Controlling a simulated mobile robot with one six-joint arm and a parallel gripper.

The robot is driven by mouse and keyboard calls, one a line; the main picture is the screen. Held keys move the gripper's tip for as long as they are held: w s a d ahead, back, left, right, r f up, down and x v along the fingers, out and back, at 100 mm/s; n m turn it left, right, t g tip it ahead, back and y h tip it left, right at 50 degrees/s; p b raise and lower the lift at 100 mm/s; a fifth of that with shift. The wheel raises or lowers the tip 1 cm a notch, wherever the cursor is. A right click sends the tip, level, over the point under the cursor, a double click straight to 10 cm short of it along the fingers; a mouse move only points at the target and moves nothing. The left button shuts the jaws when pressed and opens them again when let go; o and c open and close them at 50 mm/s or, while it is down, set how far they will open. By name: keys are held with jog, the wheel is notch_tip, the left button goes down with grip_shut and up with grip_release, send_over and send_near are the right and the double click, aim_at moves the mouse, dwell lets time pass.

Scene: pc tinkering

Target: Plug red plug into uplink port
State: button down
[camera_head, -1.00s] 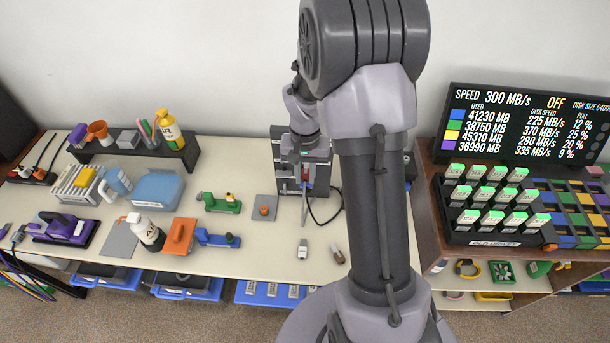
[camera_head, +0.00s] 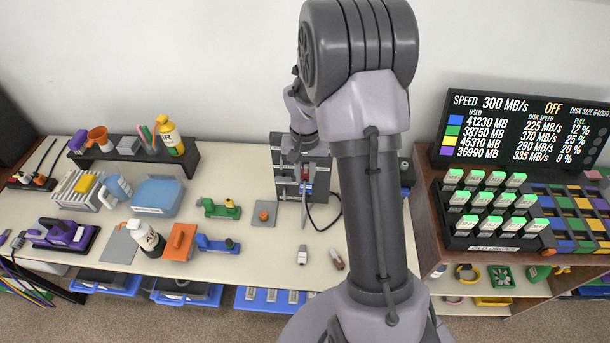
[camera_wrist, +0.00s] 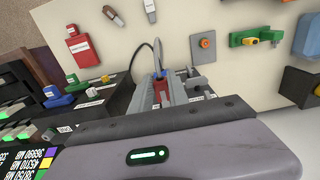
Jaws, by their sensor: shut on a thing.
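The red plug (camera_head: 307,187) shows as a small red patch in front of a dark grey rack unit (camera_head: 283,183) at the back of the workbench. In the wrist view the red plug (camera_wrist: 164,89) sits between grey finger parts, with a blue part just above it and a dark cable rising away. My gripper (camera_head: 305,178) is shut on the plug, close to the rack front. I cannot tell whether the plug touches the rack or is in a port. The uplink port cannot be made out; the gripper and plug cover part of the rack front.
A loose cable (camera_head: 322,222) loops beside the rack. Two small plug-like items (camera_head: 302,257) lie near the bench's front edge. An orange-knobbed grey plate (camera_head: 264,214) lies left of the rack. A drive rack (camera_head: 490,220) and a display (camera_head: 520,128) stand on the right table.

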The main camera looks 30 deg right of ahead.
aim_at(305, 175)
jog(key=shift+w+d, duration=0.3)
jog(key=shift+w, duration=0.05)
jog(key=c, duration=1.2)
grip_release()
jog(key=shift+w, duration=0.1)
notch_tip(305, 175, up, 5)
jog(key=p, duration=0.4)
jog(key=shift+r, duration=0.1)
